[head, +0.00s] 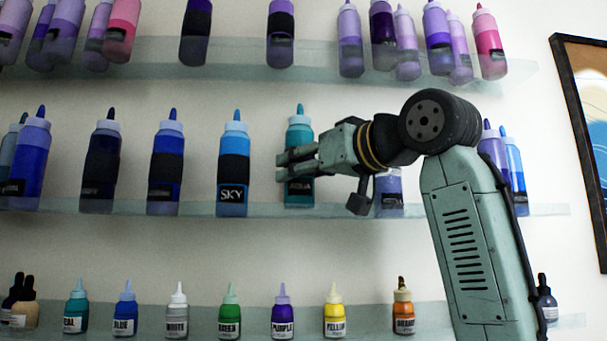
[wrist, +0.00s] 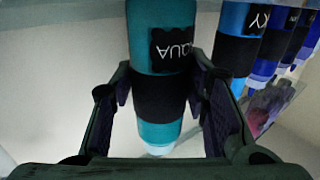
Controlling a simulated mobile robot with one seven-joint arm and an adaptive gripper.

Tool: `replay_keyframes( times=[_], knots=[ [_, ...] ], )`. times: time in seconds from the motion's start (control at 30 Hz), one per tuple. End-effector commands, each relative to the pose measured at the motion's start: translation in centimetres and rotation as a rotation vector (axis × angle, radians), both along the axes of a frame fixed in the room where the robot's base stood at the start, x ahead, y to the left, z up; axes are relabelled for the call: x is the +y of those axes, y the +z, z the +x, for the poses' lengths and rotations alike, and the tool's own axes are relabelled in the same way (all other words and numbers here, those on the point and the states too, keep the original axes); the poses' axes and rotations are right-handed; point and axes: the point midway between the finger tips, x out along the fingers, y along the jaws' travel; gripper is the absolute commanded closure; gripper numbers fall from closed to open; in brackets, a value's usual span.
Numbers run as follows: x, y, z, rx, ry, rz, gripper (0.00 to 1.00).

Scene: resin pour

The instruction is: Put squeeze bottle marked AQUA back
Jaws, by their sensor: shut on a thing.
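The squeeze bottle marked AQUA (head: 299,137) is teal with a dark band and a black label. In the head view it stands upright at the middle shelf (head: 265,211), just right of the SKY bottle. I cannot tell whether its base touches the shelf. My gripper (head: 283,165) reaches in from the right and is shut around its body. In the wrist view the AQUA bottle (wrist: 163,97) is between the two fingers at its dark band, and the AQUA label shows.
The SKY bottle (head: 233,166) stands close on the left, with several blue bottles beyond it. A partly hidden bottle (head: 388,193) stands behind my arm on the right. Upper shelf (head: 235,50) and lower shelf (head: 370,318) hold more bottles. A framed picture (head: 588,130) hangs at right.

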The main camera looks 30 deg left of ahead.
Motion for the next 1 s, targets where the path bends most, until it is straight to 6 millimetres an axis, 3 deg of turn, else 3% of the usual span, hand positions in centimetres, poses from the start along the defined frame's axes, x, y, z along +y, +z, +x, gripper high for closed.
replay_keyframes(
  times=[0.13, 0.5, 0.53, 0.8, 1.0],
  knots=[
    [0.0, -1.1, 0.0, 0.0, 0.0, 0.001, 0.85],
    [0.0, -1.6, 0.0, 0.0, 0.0, 0.001, 0.85],
    [0.0, -1.6, 0.0, 0.001, -0.001, 0.0, 0.57],
    [0.0, -1.5, 0.0, 0.001, -0.001, 0.0, 0.39],
    [0.0, -1.5, 0.0, 0.001, -0.001, 0.0, 0.38]
  ],
)
